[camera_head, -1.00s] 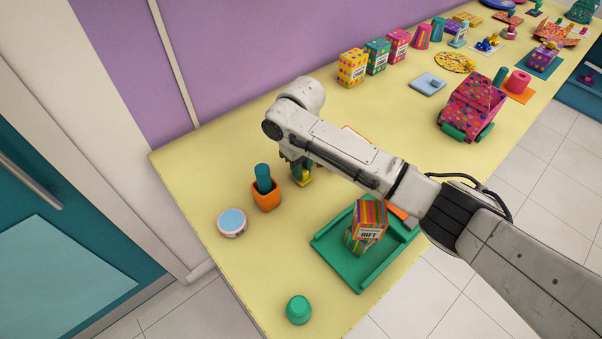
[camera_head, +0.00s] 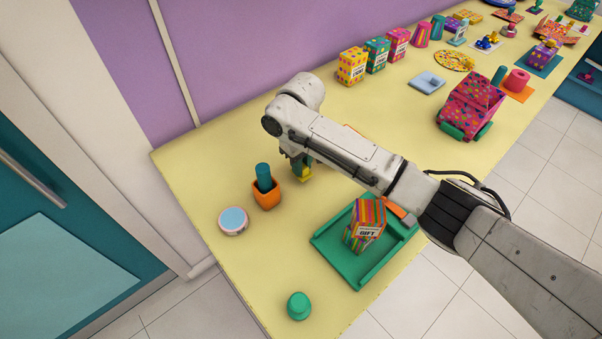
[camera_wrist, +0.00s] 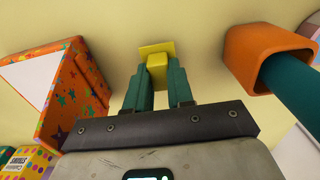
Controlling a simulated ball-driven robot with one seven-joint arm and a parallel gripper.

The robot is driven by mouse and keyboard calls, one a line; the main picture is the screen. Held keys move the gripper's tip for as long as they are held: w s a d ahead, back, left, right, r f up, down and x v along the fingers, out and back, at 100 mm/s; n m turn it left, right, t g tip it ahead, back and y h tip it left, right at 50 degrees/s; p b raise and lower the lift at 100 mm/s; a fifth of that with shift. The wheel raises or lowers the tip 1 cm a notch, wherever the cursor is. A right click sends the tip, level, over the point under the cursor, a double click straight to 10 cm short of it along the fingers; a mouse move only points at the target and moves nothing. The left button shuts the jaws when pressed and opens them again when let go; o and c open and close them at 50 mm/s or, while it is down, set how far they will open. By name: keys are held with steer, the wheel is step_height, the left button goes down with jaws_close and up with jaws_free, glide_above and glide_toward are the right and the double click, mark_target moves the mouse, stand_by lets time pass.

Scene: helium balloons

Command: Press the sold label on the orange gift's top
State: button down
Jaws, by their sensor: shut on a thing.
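My gripper (camera_wrist: 156,82) has green fingers shut on a small yellow piece (camera_wrist: 156,58), a block with a flat plate at its far end. No writing shows on it, so I cannot confirm it is the sold label. In the head view my gripper (camera_head: 301,168) is over the yellow table, beside the orange cup. The orange gift (camera_wrist: 84,95), with coloured stars and a white face, stands left of my gripper in the wrist view, apart from it. In the head view my arm hides nearly all of it.
The orange cup (camera_head: 266,195) holds a teal cylinder and stands close to my gripper. A round blue-topped tin (camera_head: 233,221) is nearby. Patterned boxes (camera_head: 352,67) stand along the wall.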

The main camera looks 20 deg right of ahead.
steer(key=shift+r, duration=0.15)
steer(key=shift+r+p, duration=1.9)
steer(key=shift+p, duration=0.25)
